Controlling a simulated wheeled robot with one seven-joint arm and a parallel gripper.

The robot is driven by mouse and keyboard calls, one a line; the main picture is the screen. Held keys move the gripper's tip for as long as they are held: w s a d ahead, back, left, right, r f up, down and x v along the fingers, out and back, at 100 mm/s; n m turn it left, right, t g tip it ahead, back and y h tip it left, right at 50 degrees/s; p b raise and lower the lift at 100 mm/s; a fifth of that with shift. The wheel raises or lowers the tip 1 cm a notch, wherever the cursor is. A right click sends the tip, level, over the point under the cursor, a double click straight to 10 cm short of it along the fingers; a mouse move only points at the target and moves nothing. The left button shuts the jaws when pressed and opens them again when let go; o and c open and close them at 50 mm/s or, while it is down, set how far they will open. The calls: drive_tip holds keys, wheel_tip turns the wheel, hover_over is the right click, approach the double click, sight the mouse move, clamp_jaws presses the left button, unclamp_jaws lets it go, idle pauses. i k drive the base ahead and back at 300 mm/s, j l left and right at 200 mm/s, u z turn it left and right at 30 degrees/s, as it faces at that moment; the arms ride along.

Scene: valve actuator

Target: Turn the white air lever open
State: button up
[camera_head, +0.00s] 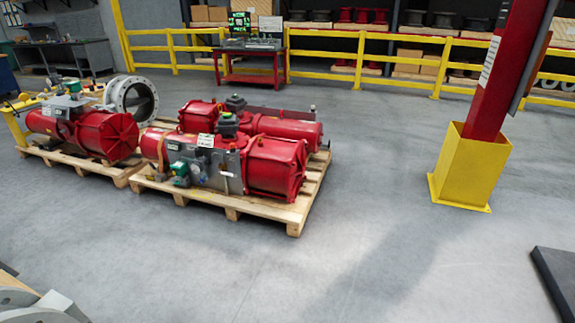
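Red valve actuators with grey and green fittings lie on a wooden pallet (265,215) left of centre. The nearer actuator has a large red cylinder (275,167) at its right end and a grey middle housing (215,165) with a small green part (181,172) on its front. A second red actuator (85,130) lies on another pallet to the left, with a round light-grey flanged valve (132,97) behind it. I cannot make out a white air lever at this distance. My gripper is not in view.
A yellow square guard (470,167) surrounds the foot of a red column (500,80) at right. Yellow railings (350,50) and a red computer stand (250,65) are behind. A dark slab (560,275) lies at lower right. The grey floor in the middle is clear.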

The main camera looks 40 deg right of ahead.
sight(219, 171)
drive_tip(key=z, duration=0.4)
drive_tip(key=i+l, duration=0.15)
drive_tip(key=i, duration=0.4)
drive_tip(key=i+l+u, duration=0.1)
drive_tip(key=i, duration=0.4)
drive_tip(key=i+l, duration=0.25)
drive_tip(key=i, duration=0.25)
drive_tip(key=i+l, duration=0.2)
drive_tip(key=i, duration=0.35)
drive_tip(key=i+l+u, duration=0.1)
drive_tip(key=i, duration=0.4)
drive_tip(key=i+l, duration=0.3)
drive_tip(key=i, duration=0.2)
drive_tip(key=i+l+u, duration=0.1)
drive_tip(key=i+l, duration=0.15)
drive_tip(key=i, duration=0.3)
